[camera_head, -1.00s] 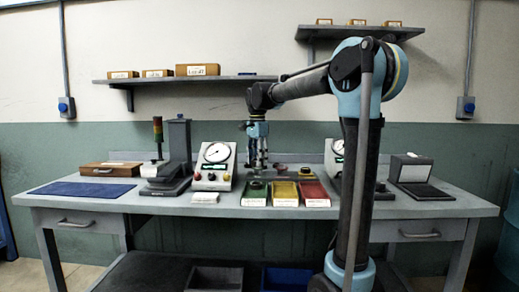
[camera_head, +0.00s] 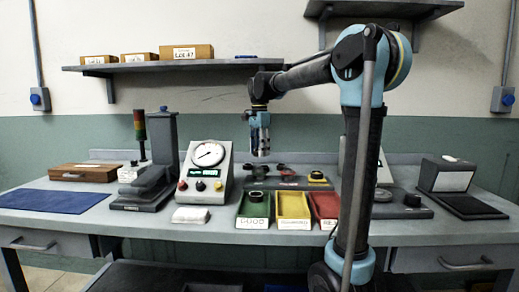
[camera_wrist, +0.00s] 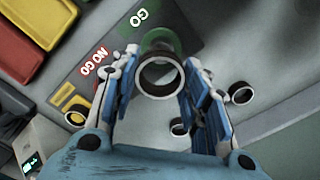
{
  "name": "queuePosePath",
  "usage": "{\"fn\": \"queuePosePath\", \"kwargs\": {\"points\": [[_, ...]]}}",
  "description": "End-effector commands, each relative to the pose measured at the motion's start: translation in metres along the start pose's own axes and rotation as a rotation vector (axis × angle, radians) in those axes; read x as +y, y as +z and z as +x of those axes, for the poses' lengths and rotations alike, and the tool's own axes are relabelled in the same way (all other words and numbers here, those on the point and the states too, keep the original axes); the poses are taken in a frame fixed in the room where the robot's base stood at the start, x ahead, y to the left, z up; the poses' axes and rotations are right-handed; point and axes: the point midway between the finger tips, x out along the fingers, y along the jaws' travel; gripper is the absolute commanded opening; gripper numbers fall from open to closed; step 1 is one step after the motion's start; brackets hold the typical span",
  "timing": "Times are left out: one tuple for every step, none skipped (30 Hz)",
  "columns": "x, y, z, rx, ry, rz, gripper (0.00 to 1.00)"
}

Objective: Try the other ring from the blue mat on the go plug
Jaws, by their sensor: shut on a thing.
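My gripper (camera_wrist: 160,85) is shut on a metal ring (camera_wrist: 160,62), seen end-on between the fingers in the wrist view. In the head view my gripper (camera_head: 260,152) hangs above the gauge plate (camera_head: 290,184), and the ring cannot be made out there. The go plug (camera_wrist: 158,37), on a green base beside the GO label, lies just beyond the ring in the wrist view and is partly hidden by it. The ring looks apart from the plug, but the gap is hard to judge. The blue mat (camera_head: 50,200) at the left looks bare.
Green (camera_head: 253,222), yellow (camera_head: 293,210) and red (camera_head: 324,207) trays stand in front of the plate. A dark round thing (camera_head: 258,196) lies in the green one. A dial gauge (camera_head: 207,170) stands left of the plate. The NO GO label (camera_wrist: 95,61) is beside GO.

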Motion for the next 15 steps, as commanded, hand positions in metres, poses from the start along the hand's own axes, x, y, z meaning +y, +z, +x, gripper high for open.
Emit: {"fn": "queuePosePath", "kwargs": {"points": [[0.000,0.000,0.000,0.000,0.000,0.000,0.15],[0.000,0.000,0.001,0.000,0.000,0.000,0.15],[0.000,0.000,0.002,0.000,0.000,0.000,0.15],[0.000,0.000,0.003,0.000,0.000,0.000,0.15],[0.000,0.000,0.004,0.000,0.000,0.000,0.15],[0.000,0.000,0.006,0.000,0.000,0.000,0.15],[0.000,0.000,0.007,0.000,0.000,0.000,0.15],[0.000,0.000,0.009,0.000,0.000,0.000,0.15],[0.000,0.000,0.011,0.000,0.000,0.000,0.15],[0.000,0.000,0.013,0.000,0.000,0.000,0.15],[0.000,0.000,0.015,0.000,0.000,0.000,0.15],[0.000,0.000,0.018,0.000,0.000,0.000,0.15],[0.000,0.000,0.020,0.000,0.000,0.000,0.15],[0.000,0.000,0.022,0.000,0.000,0.000,0.15],[0.000,0.000,0.024,0.000,0.000,0.000,0.15]]}}
